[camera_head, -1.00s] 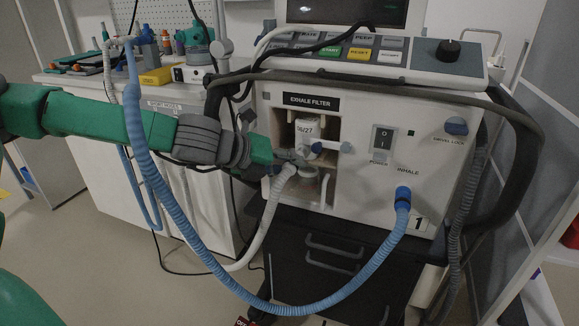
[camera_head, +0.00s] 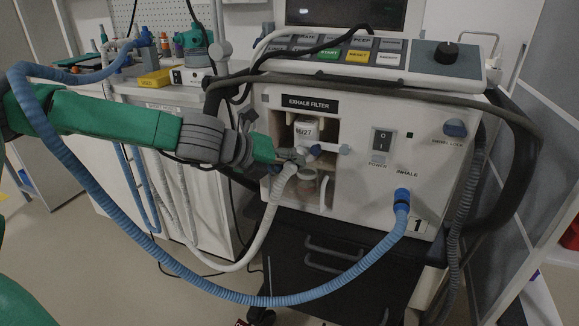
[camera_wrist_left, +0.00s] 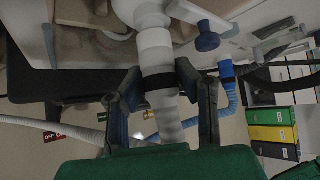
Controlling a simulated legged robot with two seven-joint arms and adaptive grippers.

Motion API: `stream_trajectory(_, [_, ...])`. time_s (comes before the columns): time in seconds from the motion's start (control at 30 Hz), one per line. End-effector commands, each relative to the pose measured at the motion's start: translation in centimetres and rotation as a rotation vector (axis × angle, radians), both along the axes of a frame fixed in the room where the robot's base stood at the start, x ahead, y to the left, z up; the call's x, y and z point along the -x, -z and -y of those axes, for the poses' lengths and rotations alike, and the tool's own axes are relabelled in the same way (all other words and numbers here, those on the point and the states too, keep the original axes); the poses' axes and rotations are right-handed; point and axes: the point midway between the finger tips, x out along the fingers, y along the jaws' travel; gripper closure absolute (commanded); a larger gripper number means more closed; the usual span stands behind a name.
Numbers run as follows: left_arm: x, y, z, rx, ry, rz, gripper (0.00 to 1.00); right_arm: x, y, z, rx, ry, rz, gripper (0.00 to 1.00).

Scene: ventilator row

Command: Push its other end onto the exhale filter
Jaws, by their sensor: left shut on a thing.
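The exhale filter (camera_head: 306,130), a white cylinder marked with numbers, stands in the open compartment under the EXHALE FILTER label. My left gripper (camera_head: 292,158) is at the compartment's lower left, just below the filter. It is shut on the end of the white hose (camera_head: 262,232). In the left wrist view, my left gripper's fingers (camera_wrist_left: 160,82) lie on both sides of the white hose end (camera_wrist_left: 157,55) at its black band. The hose end points at a white rounded part (camera_wrist_left: 148,14) and seems to meet it; I cannot tell how far it is on. My right gripper is out of view.
A blue hose (camera_head: 205,277) runs from the INHALE port (camera_head: 402,198) in a wide loop up over my left arm. Dark drawers (camera_head: 330,262) are below, a cluttered counter (camera_head: 100,85) at left.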

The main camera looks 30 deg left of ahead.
Motion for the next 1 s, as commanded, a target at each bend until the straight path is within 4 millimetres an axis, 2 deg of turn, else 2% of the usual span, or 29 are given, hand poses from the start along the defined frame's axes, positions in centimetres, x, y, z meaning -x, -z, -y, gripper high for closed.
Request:
stream_trajectory(0.67, [-1.4,0.0,-0.4,-0.001,-0.001,0.0,1.0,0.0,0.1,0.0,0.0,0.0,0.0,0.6])
stream_trajectory(1.0, [-1.4,0.0,-0.5,0.0,-0.004,0.001,1.0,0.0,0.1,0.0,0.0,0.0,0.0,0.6])
